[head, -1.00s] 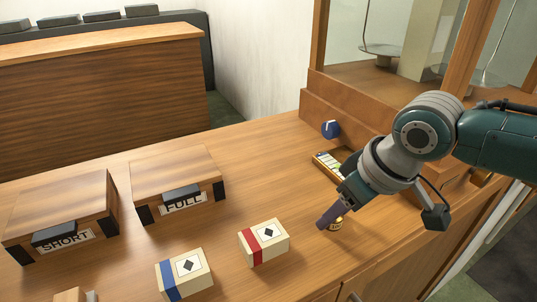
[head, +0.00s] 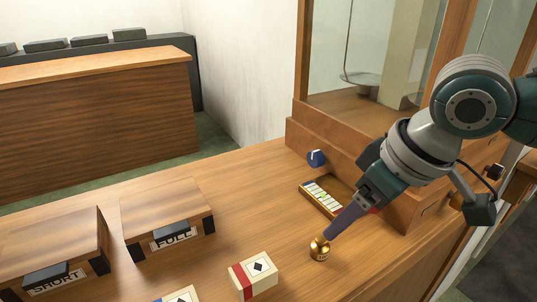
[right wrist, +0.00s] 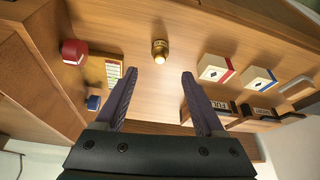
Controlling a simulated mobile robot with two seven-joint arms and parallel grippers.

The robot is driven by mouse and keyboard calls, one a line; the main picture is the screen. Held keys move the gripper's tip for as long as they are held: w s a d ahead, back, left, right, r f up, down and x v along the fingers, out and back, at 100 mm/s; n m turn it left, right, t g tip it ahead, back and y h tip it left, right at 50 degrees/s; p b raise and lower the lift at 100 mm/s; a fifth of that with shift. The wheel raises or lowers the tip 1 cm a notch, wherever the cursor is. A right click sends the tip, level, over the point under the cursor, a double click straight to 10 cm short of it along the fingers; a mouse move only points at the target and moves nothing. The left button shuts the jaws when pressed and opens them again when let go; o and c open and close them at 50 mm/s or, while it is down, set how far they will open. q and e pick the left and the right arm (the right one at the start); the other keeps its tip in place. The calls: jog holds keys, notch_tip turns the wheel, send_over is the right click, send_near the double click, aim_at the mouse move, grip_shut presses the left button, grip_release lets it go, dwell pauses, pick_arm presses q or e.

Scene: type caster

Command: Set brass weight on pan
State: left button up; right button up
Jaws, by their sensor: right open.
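The brass weight (head: 320,249) stands upright on the wooden counter (head: 225,240), in front of the small tray. It also shows in the right wrist view (right wrist: 160,48), beyond the fingertips and roughly centred between them. My right gripper (head: 331,234) is just beside and behind the weight in the head view. In the right wrist view its two fingers (right wrist: 158,76) are wide apart with nothing between them. A metal pan (head: 362,78) hangs inside the glass-fronted wooden case at the upper right. My left gripper is not in view.
A tray with small strips (head: 322,196) and a blue knob (head: 316,158) are near the case base (head: 350,160). A red-banded box (head: 254,275) lies left of the weight. Wooden boxes labelled FULL (head: 168,210) and SHORT (head: 55,245) are further left.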

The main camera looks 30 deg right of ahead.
jog(key=s+a+n, duration=0.1)
jog(key=s+a, duration=0.8)
jog(key=s, duration=0.1)
jog(key=s+d+m+h, duration=0.1)
jog(key=s, duration=0.6)
jog(key=shift+d+m+g, duration=0.3)
jog(key=shift+d+g, duration=0.1)
jog(key=shift+r, duration=0.1)
